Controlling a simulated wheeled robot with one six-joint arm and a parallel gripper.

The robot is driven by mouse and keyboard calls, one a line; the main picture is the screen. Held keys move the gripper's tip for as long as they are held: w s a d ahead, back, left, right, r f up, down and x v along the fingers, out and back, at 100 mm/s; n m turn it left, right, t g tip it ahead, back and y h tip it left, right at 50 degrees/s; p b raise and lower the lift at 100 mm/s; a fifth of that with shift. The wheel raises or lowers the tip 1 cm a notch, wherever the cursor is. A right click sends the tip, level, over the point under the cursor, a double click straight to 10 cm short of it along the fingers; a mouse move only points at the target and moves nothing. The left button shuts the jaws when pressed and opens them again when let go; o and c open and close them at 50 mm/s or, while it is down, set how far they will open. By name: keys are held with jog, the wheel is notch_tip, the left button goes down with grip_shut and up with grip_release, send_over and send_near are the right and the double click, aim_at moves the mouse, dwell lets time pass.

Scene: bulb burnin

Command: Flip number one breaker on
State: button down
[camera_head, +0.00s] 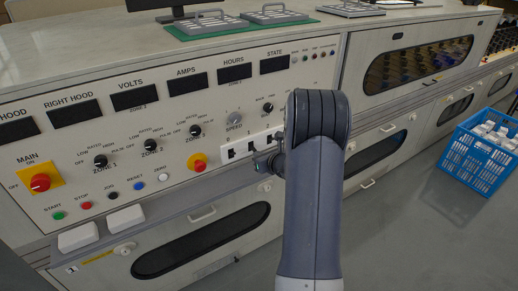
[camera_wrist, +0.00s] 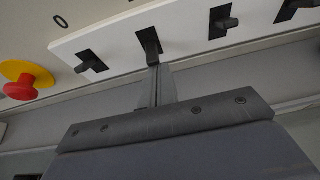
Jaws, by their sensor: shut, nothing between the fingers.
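The white breaker plate (camera_head: 226,158) is on the console front, with "0" and "1" printed above its left part. In the wrist view, the plate (camera_wrist: 112,42) carries several dark toggle breakers. The breaker under the "0" (camera_wrist: 90,61) is the leftmost. The second breaker (camera_wrist: 150,47), in line with the "1" in the head view, is right at my fingertips. Another breaker (camera_wrist: 222,22) is to its right. My gripper (camera_wrist: 157,72) is shut and empty, its tips at the second lever from below; whether they touch is unclear. My gripper (camera_head: 264,163) also shows in the head view.
A red emergency knob on yellow (camera_wrist: 25,82) is left of the plate. A ledge with white boxes (camera_head: 78,236) runs below the controls. Drawers with handles (camera_head: 200,215) are lower down. A blue crate (camera_head: 478,158) stands on the floor at right.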

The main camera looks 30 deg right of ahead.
aim_at(255, 149)
jog(key=shift+r+g+p, duration=1.15)
jog(key=shift+g+p, duration=0.45)
jog(key=shift+p, duration=2.8)
jog(key=shift+f+b, duration=0.35)
jog(key=shift+f, duration=0.05)
jog(key=shift+r, duration=0.1)
jog(key=shift+w+r+p, duration=0.1)
jog(key=shift+r+p, duration=0.4)
jog(key=shift+r, duration=0.25)
jog(key=shift+r, duration=0.15)
